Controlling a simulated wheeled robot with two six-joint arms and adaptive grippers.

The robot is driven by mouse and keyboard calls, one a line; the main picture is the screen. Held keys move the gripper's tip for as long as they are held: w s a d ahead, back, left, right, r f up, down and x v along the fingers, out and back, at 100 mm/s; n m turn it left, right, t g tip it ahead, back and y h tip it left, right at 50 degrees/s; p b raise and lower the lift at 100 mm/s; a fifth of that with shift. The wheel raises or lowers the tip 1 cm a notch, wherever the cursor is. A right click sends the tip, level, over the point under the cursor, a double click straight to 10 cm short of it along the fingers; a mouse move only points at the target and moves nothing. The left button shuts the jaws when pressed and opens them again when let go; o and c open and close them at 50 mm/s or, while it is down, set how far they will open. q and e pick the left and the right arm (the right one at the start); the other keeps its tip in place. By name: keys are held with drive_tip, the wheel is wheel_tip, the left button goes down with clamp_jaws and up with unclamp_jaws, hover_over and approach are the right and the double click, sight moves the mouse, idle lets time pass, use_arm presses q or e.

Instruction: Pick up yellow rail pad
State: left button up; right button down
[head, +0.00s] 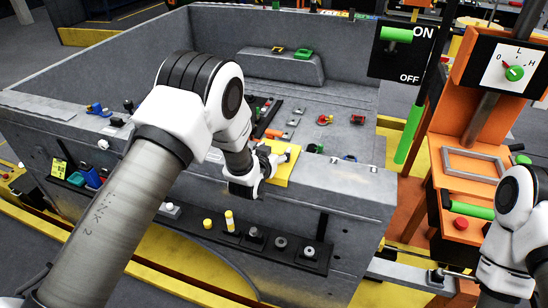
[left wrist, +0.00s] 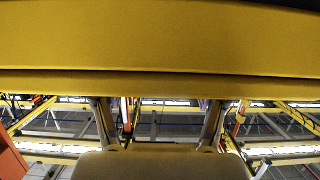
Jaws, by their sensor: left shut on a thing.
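The yellow rail pad (head: 284,174) is over the top edge of the grey bed's near wall in the head view. My left gripper (head: 279,160) is at the pad and shut on it; its fingertips are small and partly hidden against the pad. In the left wrist view the yellow pad (left wrist: 160,45) fills the upper part of the picture, very close in front of the gripper. My right forearm shows at the right edge of the head view, but I cannot make out its gripper.
The grey bed wall (head: 340,185) runs along the front. Several small coloured parts lie on the bed floor behind it. A dark strip (head: 268,252) with knobs and yellow pegs is below the wall. An orange control stand (head: 440,180) with a dial and green handle is at the right.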

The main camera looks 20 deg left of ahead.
sight(274, 150)
use_arm(q)
drive_tip(key=shift+a+r+b, duration=0.1)
drive_tip(key=shift+r+b, duration=0.35)
wheel_tip(274, 150, up, 2)
drive_tip(key=shift+r+b, duration=0.1)
drive_tip(key=shift+b, duration=0.55)
drive_tip(key=f+b+v, duration=0.1)
drive_tip(key=b+v, duration=0.1)
drive_tip(key=v, duration=0.6)
drive_tip(key=f+b+v, duration=0.1)
drive_tip(key=b+v, duration=0.2)
drive_tip(key=v, duration=0.4)
drive_tip(key=shift+s+a+f, duration=0.25)
drive_tip(key=shift+s+a, duration=0.15)
drive_tip(key=shift+s, duration=0.4)
